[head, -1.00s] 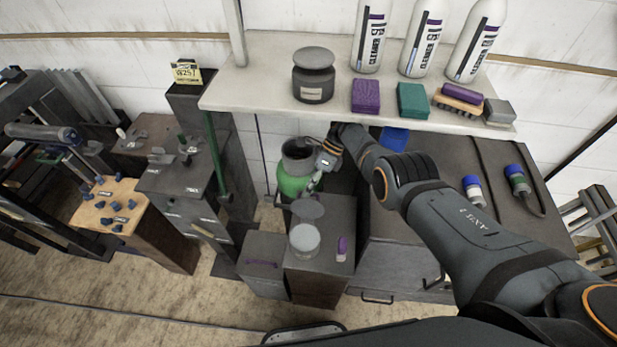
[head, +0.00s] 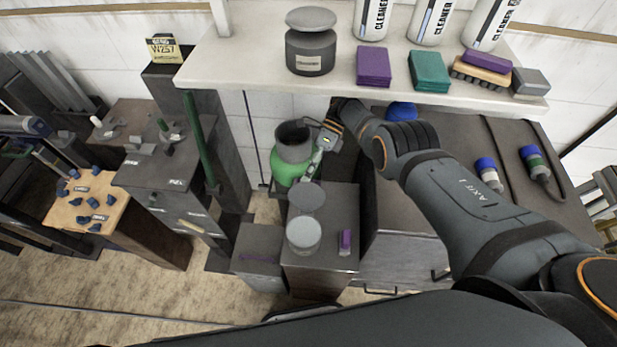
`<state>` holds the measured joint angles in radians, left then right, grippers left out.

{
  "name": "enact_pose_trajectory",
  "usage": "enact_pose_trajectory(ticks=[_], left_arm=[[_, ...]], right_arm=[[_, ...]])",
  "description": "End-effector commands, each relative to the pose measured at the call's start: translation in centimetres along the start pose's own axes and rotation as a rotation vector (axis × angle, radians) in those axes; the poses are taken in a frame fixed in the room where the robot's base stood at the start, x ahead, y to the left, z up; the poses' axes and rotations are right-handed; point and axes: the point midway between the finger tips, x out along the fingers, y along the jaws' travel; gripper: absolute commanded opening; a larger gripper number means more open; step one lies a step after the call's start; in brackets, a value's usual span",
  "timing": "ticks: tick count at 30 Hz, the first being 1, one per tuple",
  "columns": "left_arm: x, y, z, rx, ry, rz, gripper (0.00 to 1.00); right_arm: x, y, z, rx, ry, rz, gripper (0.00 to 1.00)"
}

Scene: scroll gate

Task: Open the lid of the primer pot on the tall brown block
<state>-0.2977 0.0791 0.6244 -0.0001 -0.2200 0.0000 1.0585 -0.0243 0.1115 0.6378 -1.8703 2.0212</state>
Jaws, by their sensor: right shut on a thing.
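The primer pot (head: 303,236) is a small round pot with a pale grey top, standing on the tall brown block (head: 331,262). Its dark grey round lid (head: 306,197) is open, standing raised at the pot's far side and showing its flat face. My right gripper (head: 314,175) comes from behind and above the lid. It is shut at the lid's far upper edge; the exact contact is small and partly hidden. My left gripper is not in view.
A green canister (head: 285,166) with a grey top stands close behind the gripper. A purple block (head: 345,241) lies beside the pot. A lower grey box (head: 257,250) adjoins at left.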

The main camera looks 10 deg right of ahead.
Motion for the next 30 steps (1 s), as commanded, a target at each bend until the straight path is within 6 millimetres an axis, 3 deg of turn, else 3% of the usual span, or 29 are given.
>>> enact_pose_trajectory(ticks=[1, 6, 7, 12, 30], left_arm=[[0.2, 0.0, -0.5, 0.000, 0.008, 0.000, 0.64], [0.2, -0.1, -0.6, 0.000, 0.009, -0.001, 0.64], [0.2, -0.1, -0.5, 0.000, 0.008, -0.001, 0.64], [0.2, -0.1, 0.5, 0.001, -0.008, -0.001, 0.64], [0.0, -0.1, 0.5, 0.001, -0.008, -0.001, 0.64]], right_arm=[[0.6, -0.9, -0.6, 0.012, 0.002, -0.018, 0.00], [0.6, -0.9, -0.6, 0.012, 0.002, -0.018, 0.00], [0.6, -0.9, -0.6, 0.012, 0.002, -0.018, 0.13], [0.5, -0.9, -0.5, 0.011, 0.001, -0.019, 0.34], [0.0, -0.6, -0.1, 0.004, -0.004, -0.024, 0.34]])
